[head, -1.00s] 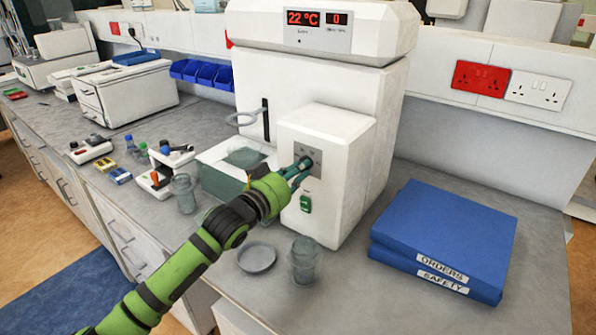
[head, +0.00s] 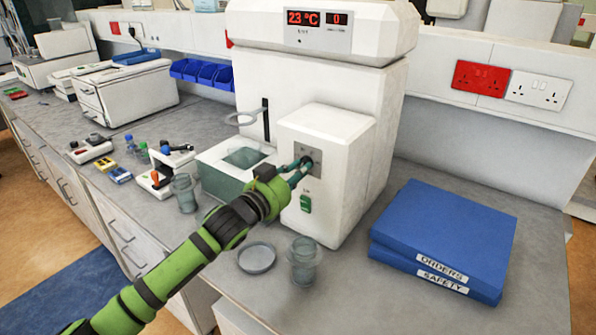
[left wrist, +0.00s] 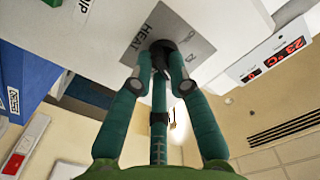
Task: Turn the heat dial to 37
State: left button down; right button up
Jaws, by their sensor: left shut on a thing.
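The white machine (head: 342,175) stands on the bench, and its red display (head: 317,18) reads 23 °C beside a 0. The same reading shows in the left wrist view on the display (left wrist: 275,62). The heat dial (left wrist: 163,48) is a dark knob on a grey plate marked HEAT (left wrist: 140,32). My left gripper (head: 300,168) reaches the dial on the machine's front box. In the left wrist view its fingers (left wrist: 161,80) are closed around the dial, partly hiding it. A green switch (head: 306,204) sits below the plate. My right gripper is not in view.
Blue binders (head: 445,235) lie on the bench to the right. A glass jar (head: 303,262) and a shallow dish (head: 257,257) stand in front of the machine. A water bath (head: 215,180) and another jar (head: 185,193) are to the left.

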pick_arm(q)
jog(key=c, duration=1.2)
grip_release()
jog(key=v, duration=1.2)
